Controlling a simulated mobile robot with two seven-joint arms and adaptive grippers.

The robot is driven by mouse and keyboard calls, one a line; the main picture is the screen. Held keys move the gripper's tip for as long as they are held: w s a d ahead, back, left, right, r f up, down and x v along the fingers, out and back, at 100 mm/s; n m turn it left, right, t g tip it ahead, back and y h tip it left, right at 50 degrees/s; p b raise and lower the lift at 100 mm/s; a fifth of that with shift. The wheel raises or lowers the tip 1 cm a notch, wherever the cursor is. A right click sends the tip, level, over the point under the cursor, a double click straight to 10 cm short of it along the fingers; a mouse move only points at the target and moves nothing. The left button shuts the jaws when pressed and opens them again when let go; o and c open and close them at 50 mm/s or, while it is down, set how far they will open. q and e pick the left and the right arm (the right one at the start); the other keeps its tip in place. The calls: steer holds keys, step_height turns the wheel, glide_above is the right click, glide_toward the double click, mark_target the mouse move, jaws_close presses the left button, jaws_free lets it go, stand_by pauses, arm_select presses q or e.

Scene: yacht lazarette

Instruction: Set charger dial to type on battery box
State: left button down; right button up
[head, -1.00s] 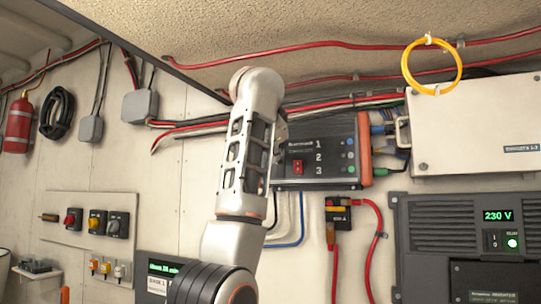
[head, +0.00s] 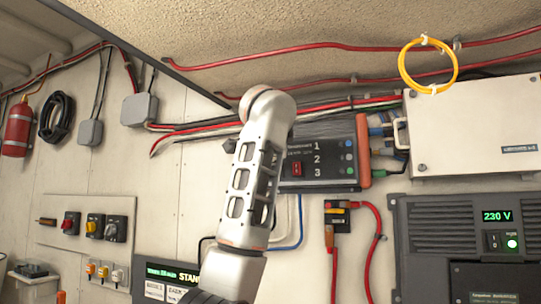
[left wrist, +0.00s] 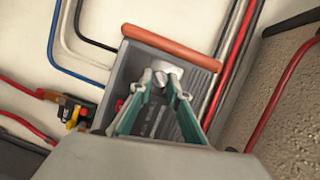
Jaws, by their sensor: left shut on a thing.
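The charger (head: 332,160) is a dark grey box on the wall with numbers 1, 2, 3, a red switch and an orange right end. My left arm covers its left part in the head view. In the left wrist view, the charger's other orange end (left wrist: 172,46) is at the top. A small grey dial (left wrist: 160,78) on a pale plate sits between the green fingers of my left gripper (left wrist: 160,92), which is shut on it. The dial's setting and markings cannot be read. No box is clearly identifiable as the battery box. My right gripper is not in view.
A display panel (head: 160,270) reading "STAN..." is partly behind my arm. A white box (head: 475,130) with an unreadable label and a 230 V unit (head: 470,240) are at right. Red cables (head: 375,240) and a fuse block (head: 337,215) hang below the charger.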

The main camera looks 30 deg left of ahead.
arm_select(q)
steer(key=c, duration=1.9)
jaws_free()
steer(key=v, duration=1.2)
steer(key=shift+f, duration=0.1)
